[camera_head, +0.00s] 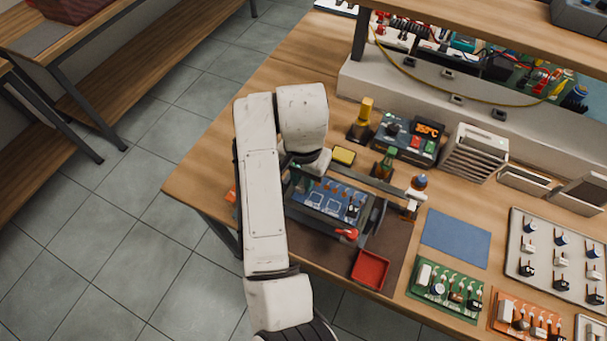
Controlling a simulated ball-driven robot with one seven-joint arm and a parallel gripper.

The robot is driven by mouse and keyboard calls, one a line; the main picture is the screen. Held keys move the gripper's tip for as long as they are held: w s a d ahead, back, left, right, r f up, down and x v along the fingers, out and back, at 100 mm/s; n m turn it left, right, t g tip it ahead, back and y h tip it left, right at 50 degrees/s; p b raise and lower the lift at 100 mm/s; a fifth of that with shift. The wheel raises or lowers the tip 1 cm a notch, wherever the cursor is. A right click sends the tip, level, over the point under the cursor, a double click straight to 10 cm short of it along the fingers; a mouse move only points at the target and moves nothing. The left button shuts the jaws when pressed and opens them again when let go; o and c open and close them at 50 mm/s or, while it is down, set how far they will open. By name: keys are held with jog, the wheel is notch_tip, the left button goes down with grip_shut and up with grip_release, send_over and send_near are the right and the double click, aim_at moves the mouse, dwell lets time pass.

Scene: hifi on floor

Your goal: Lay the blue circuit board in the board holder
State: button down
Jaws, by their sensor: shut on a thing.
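The blue circuit board (328,198) shows white-outlined patches and small parts along its edges. It is over the dark board holder (367,222), within its frame; I cannot tell whether it lies flat on it or is just above. The holder has a red knob at its front and a bar along its back. My gripper (303,170) is at the board's far left edge, shut on the board. My arm hides its fingers and the left part of the board and holder.
A red tray (370,269) stands in front of the holder. To the right are a blue mat (456,238), a green board (445,289), an orange board (525,318) and a parts tray (518,270). A yellow sponge (344,155), bottles and a soldering station (407,138) stand behind.

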dwell(0.3)
jog(key=c, duration=0.6)
grip_release()
jog(key=shift+r+p, duration=2.75)
jog(key=shift+r, duration=0.25)
